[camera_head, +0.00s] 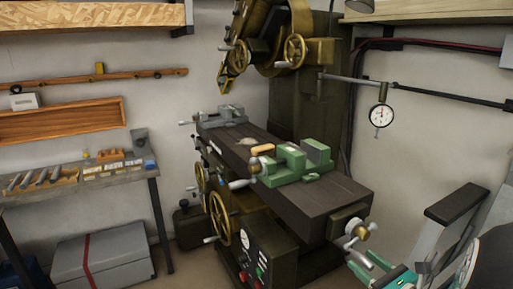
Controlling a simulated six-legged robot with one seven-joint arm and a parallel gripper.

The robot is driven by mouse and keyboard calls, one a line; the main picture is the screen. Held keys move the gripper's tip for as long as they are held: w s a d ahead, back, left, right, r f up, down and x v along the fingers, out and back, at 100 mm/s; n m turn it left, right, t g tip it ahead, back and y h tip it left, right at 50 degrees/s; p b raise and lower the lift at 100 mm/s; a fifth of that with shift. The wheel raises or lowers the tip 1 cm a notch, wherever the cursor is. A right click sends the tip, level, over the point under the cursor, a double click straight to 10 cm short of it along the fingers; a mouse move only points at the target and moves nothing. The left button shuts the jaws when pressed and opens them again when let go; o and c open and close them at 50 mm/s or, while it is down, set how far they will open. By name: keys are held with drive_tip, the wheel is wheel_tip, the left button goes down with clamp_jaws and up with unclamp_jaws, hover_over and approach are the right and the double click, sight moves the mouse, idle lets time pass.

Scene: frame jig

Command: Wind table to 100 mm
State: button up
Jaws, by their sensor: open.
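The milling machine's long dark table (335,192) runs diagonally from back left to front right. A handwheel with a pale crank handle (357,233) sits on the table's near right end. Its scale or position reading cannot be made out. A round white dial gauge (381,117) hangs on a rod to the right of the column; its reading is too small to tell.
A green vise (298,163) and a grey vise (222,117) stand on the table. Brass handwheels (220,218) and a button panel (258,264) are at the machine's front. A tool bench (80,182) and grey chest (105,258) stand left.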

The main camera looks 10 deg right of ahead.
drive_tip(key=v, duration=0.7)
drive_tip(key=shift+s+d, duration=0.15)
drive_tip(key=shift+s, duration=0.05)
drive_tip(key=shift+s, duration=0.1)
